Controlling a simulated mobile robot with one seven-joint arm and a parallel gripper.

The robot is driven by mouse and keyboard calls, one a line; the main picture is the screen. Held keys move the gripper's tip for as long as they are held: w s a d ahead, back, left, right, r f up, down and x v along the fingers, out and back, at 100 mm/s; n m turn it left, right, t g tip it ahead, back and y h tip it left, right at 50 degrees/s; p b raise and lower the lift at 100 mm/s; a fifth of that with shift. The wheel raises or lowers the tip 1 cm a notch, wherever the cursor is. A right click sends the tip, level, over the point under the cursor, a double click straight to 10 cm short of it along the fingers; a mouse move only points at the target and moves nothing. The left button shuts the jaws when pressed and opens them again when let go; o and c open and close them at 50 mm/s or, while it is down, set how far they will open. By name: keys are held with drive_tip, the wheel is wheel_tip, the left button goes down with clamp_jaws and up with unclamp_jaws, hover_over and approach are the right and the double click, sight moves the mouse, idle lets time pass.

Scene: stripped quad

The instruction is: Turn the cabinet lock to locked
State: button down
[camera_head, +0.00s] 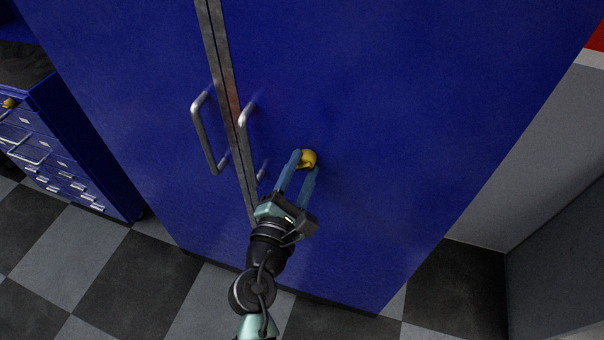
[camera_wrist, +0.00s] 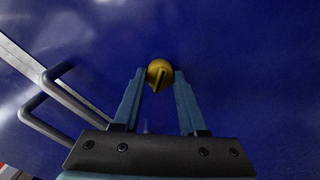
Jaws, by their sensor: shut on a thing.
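The blue cabinet (camera_head: 400,110) stands upright in front of me with both doors closed. Its lock is a small yellow knob (camera_head: 309,158) on the right door, to the right of the handles. In the wrist view the yellow knob (camera_wrist: 159,74) shows a raised grip that runs close to upright in the picture. My gripper (camera_head: 306,165) reaches up to the knob, with its two blue fingers on either side of it. In the wrist view my gripper (camera_wrist: 158,76) is shut on the knob, and the fingertips partly cover its sides.
Two metal handles, the left one (camera_head: 203,135) and the right one (camera_head: 243,130), stand out beside the seam, left of my gripper. A blue drawer unit (camera_head: 110,165) with another yellow knob (camera_head: 9,103) stands at the left. Checkered floor (camera_head: 130,275) is open in front.

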drive_tip(key=shift+m+b, duration=2.05)
drive_tip(key=shift+m, duration=1.45)
drive_tip(key=shift+c, duration=2.2)
unclamp_jaws()
drive_tip(key=b+v, duration=0.2)
drive_tip(key=v, duration=1.1)
